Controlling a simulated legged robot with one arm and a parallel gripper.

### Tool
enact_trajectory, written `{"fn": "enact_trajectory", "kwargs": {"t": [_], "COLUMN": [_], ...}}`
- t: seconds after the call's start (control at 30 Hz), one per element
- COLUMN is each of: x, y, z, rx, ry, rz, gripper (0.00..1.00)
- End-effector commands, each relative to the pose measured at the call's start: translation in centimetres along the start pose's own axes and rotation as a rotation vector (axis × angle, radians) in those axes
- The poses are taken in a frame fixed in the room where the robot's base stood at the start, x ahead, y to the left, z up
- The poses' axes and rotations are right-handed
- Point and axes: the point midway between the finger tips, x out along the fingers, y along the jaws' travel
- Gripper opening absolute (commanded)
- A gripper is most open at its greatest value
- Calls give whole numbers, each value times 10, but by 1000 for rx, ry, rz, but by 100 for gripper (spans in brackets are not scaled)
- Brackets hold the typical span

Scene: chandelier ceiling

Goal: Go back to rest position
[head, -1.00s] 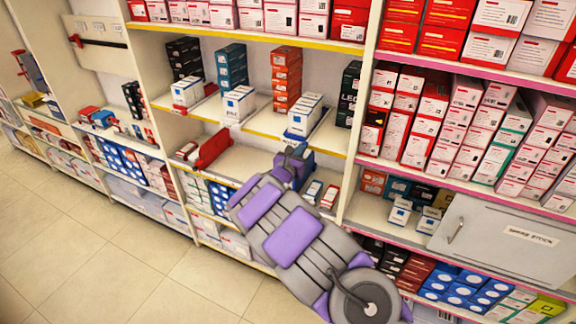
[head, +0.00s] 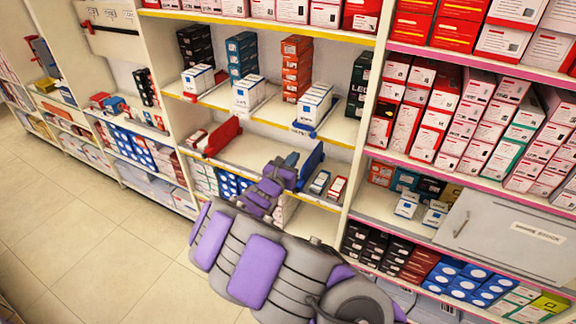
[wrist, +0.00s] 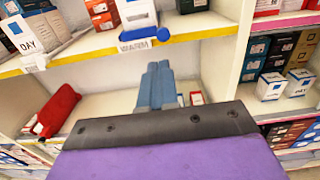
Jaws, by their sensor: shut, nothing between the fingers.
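My gripper (head: 289,166) shows in the head view at the end of my grey and purple arm, in front of the middle shelving bay. In the wrist view my gripper's blue-grey fingers (wrist: 157,88) lie side by side, shut, with nothing held. They point toward the lower shelf (wrist: 110,103), between a red divider (wrist: 57,110) on the left and small boxes on the right. The arm hides part of that shelf in the head view. I cannot tell how far the fingertips are from the shelf.
The shelf above holds white boxes (head: 315,104) and stacks of dark, blue and orange boxes. A blue divider (head: 311,165) stands right of the gripper. A grey cabinet door (head: 506,235) is at the right. The tiled floor (head: 80,240) at left is clear.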

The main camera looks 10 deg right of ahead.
Motion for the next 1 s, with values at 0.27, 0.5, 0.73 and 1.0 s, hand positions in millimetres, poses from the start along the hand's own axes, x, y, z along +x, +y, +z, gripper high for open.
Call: {"fn": "enact_trajectory", "kwargs": {"t": [0.27,0.5,0.73,1.0], "x": [-28,-31,-16,-46], "y": [-3,-8,-90,-248], "z": [0,4,64,119], "rx": [2,14,216,629], "ry": [3,-2,-55,-101], "rz": [0,-16,-251,-690], "gripper": [0,0,0,0]}}
